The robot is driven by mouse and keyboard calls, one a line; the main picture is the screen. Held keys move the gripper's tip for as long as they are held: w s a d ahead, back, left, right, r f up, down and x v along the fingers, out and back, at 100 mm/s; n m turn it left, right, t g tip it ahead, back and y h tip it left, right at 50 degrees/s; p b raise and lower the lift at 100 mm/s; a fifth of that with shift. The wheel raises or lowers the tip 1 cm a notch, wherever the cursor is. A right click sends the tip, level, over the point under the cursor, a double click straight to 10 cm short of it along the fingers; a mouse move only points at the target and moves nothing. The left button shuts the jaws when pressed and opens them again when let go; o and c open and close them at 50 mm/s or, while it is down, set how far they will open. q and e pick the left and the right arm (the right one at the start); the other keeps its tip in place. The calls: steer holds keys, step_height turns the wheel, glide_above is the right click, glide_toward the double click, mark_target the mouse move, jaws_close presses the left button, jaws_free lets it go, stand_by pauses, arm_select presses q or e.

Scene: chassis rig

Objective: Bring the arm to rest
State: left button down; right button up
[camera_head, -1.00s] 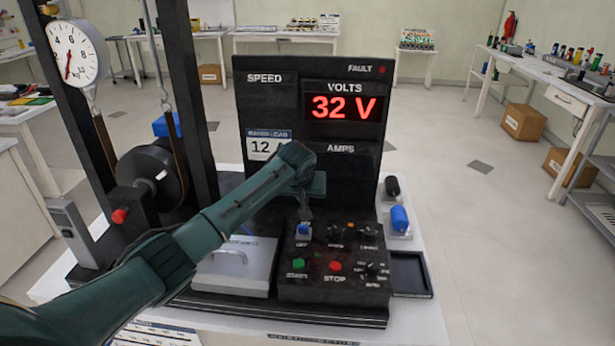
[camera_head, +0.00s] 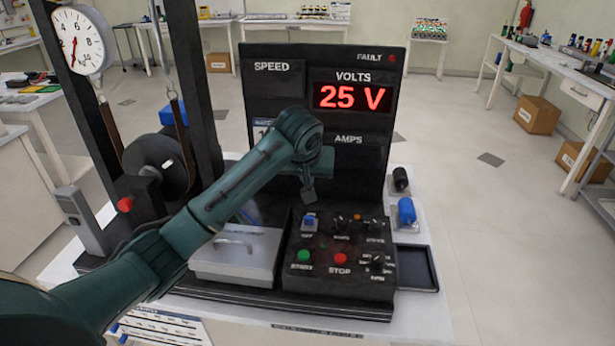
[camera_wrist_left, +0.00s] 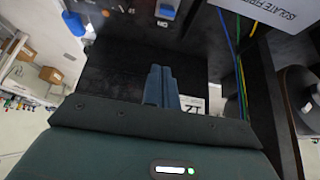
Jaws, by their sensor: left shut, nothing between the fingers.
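My left arm (camera_head: 215,205) reaches in from the left in the head view. Its gripper (camera_head: 308,195) points down just above the blue switch (camera_head: 309,222) at the back left of the black control box (camera_head: 325,283). In the left wrist view the two blue-grey fingers (camera_wrist_left: 160,87) are together with nothing between them. The blue switch shows at the top of that view (camera_wrist_left: 167,11), apart from the fingers. My right gripper is not in view.
The black display panel (camera_head: 275,95) stands behind the arm and reads 25 V; its AMPS area is dark. The box carries a green START button (camera_head: 303,256), a red STOP button (camera_head: 340,258) and knobs. A grey lidded case (camera_head: 237,257) lies left, a black tray (camera_head: 417,268) right.

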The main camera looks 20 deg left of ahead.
arm_select(q)
steer(key=s+d+f+m+g+h, duration=0.1)
steer(key=s+d+f+m, duration=0.15)
steer(key=s+f, duration=0.5)
steer(key=s+d+f+m+h, duration=0.1)
steer(key=s+d+f, duration=0.3)
steer(key=s+f, duration=0.4)
steer(key=s+a+f+m+g, duration=0.1)
steer(key=s+a, duration=0.1)
steer(key=s, duration=0.8)
steer(key=s+a+f+m+g, duration=0.1)
steer(key=s+a, duration=0.1)
steer(key=s, duration=0.9)
steer(key=w+d+f+t+h, duration=0.2)
steer(key=w+d+f+t, duration=0.3)
steer(key=f+t, duration=0.2)
steer(key=shift+w+d+f+h, duration=0.3)
steer(key=shift+w+d+f, duration=0.1)
steer(key=shift+f, duration=0.1)
